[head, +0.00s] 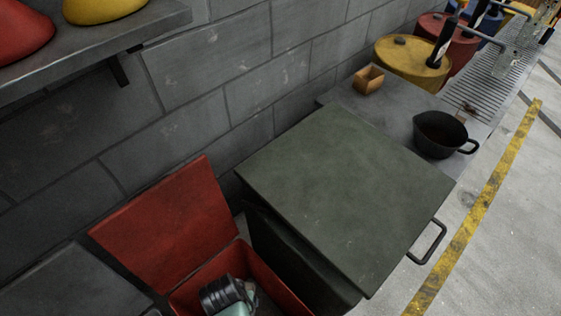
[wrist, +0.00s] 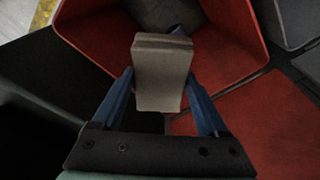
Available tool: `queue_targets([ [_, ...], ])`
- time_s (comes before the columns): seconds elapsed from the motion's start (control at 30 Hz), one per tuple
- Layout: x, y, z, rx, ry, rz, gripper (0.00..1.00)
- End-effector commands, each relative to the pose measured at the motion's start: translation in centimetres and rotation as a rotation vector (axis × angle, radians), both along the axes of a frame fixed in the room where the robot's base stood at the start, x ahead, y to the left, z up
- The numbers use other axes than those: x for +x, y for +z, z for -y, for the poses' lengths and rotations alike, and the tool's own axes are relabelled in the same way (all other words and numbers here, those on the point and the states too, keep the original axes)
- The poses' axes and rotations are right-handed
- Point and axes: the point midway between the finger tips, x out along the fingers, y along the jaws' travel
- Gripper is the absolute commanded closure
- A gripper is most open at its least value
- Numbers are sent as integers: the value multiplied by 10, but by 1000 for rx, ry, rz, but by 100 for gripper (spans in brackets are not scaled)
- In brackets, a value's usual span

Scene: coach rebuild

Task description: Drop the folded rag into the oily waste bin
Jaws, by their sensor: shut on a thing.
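The folded rag (wrist: 160,80) is a grey-beige, block-like bundle in the wrist view. My gripper (wrist: 160,75) is shut on it, with a blue finger at each side. The oily waste bin (wrist: 228,30) is red and open, and its mouth lies beyond the rag in the wrist view. In the head view the bin (head: 283,284) stands at the bottom, its red lid (head: 175,228) raised against the wall. Part of my arm shows over the bin's mouth there and hides the rag and fingers. A small blue patch shows behind the rag; I cannot tell what it is.
A dark green cabinet or chest (head: 345,195) with a handle stands right of the bin. Behind it a grey surface holds a black pot (head: 438,133) and a small wooden box (head: 368,79). A shelf (head: 95,50) juts out at upper left. Drums (head: 410,62) stand farther back.

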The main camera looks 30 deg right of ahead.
Motion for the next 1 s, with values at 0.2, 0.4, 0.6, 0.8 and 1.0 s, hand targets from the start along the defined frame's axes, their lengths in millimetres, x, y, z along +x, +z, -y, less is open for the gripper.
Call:
queue_targets([
  [0.2,8,-31,-1,-5,-247,10,68],
  [0.4,9,-36,-1,-6,-309,13,68],
  [0.6,9,-54,-1,-6,-307,12,68],
  [0.8,8,-78,-1,-6,-306,12,68],
  [1.0,8,-91,-1,-6,-306,12,68],
])
